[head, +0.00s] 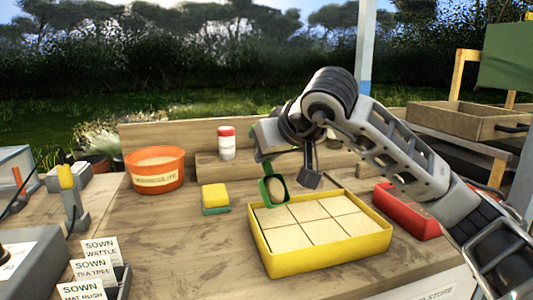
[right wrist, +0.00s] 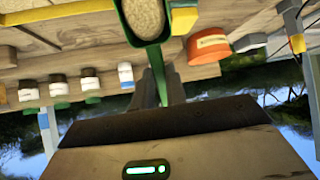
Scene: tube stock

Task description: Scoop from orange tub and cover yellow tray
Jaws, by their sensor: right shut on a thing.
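The orange tub (head: 155,170) stands at the back left of the bench, with pale grainy material inside. The yellow tray (head: 262,240) lies at the front middle, its several square cells showing a beige surface. My right gripper (head: 267,158) is shut on the handle of a green scoop (head: 276,190), above the tray's back left corner. In the right wrist view the scoop (right wrist: 147,20) holds pale grains, and its handle runs between the fingers of my gripper (right wrist: 162,88). My left gripper is not in view.
A yellow and green sponge-like block (head: 215,198) lies between tub and tray. A red-capped jar (head: 227,143) stands behind. A red tray (head: 405,212) sits right of the yellow tray. Sown labels (head: 95,268) stand front left. Bench between labels and yellow tray is clear.

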